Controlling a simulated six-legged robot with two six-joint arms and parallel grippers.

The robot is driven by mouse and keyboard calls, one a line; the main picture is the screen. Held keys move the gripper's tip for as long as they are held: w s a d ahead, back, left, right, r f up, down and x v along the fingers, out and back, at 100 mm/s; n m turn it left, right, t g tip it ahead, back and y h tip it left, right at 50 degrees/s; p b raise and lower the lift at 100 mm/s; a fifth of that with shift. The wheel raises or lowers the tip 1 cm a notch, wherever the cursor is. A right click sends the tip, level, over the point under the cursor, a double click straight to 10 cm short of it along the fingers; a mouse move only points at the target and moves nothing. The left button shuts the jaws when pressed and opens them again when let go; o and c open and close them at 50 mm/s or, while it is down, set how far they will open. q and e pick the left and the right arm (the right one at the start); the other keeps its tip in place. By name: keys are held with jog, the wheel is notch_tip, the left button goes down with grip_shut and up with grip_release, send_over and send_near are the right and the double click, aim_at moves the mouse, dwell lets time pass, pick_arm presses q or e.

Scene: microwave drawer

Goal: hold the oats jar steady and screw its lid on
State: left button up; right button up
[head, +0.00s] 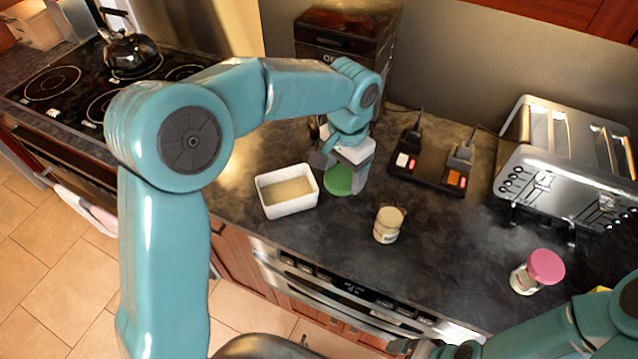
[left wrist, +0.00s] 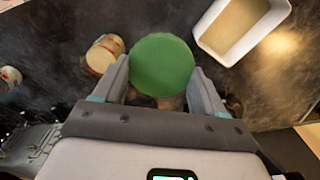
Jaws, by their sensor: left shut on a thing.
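A round green lid (head: 338,180) lies between the fingers of my left gripper (head: 345,172) on the dark counter, beside a white tub. In the left wrist view the green lid (left wrist: 162,65) fills the space between both fingers, and a bit of brownish material shows under its near edge. My left gripper is shut there; whether it grips the lid or a jar body below it is unclear. A small jar with a beige top (head: 388,224) stands apart, nearer the counter's front edge. No readable label marks the oats jar. My right arm enters at the lower right, its fingers not clearly visible.
The white tub (head: 273,206) with beige contents stands left of the green lid. A pink-lidded jar (head: 542,268) stands at the right, near the toaster (head: 570,165). A dark charger-like stand (head: 428,172) is behind. Counter between the beige-topped and pink-lidded jars is clear.

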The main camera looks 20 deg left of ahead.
aim_at(388, 223)
pick_arm(q)
jog(key=w+d+r+m, duration=0.1)
jog(key=d+m, duration=0.1)
jog(key=d, duration=1)
jog(key=shift+w+r+m, duration=0.15)
jog(key=shift+w+m, duration=0.15)
jog(key=shift+s+a, duration=0.1)
jog(key=shift+a, duration=0.05)
notch_tip(388, 223, down, 4)
jog(key=shift+r, duration=0.1)
